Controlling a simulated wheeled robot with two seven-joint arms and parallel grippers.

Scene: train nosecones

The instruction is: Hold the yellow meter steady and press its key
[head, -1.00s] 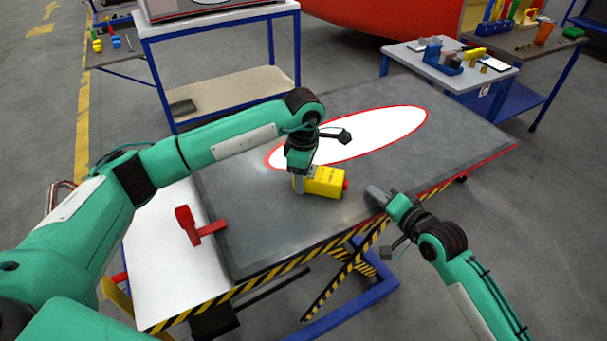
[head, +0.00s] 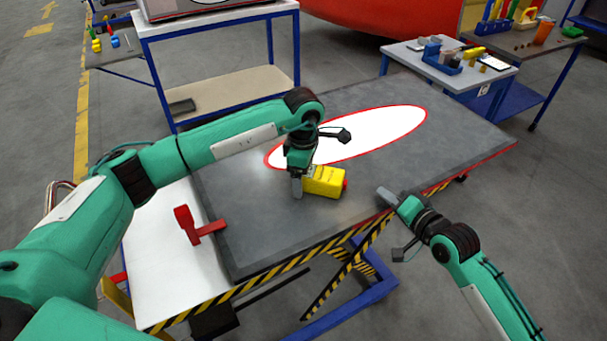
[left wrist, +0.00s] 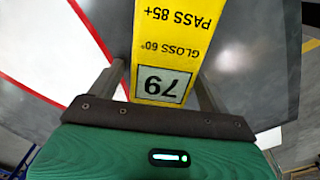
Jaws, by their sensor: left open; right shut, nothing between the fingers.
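The yellow meter (head: 325,181) lies on the dark grey table top, with a small red part (head: 346,184) on its right end. In the left wrist view the meter (left wrist: 205,45) shows printed text and a display reading 79. My left gripper (head: 297,188) is down at the meter's left end, pointing downward. In the left wrist view its open fingers (left wrist: 160,90) stand on either side of the meter; whether they touch it is unclear. My right gripper (head: 385,194) is shut and empty at the table's front edge, to the right of the meter and apart from it.
A white oval with a red border (head: 385,128) lies on the table top (head: 270,240) behind the meter. A red clamp-like piece (head: 187,224) stands at the left on a white surface. A side table (head: 420,65) with small items is at the back right.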

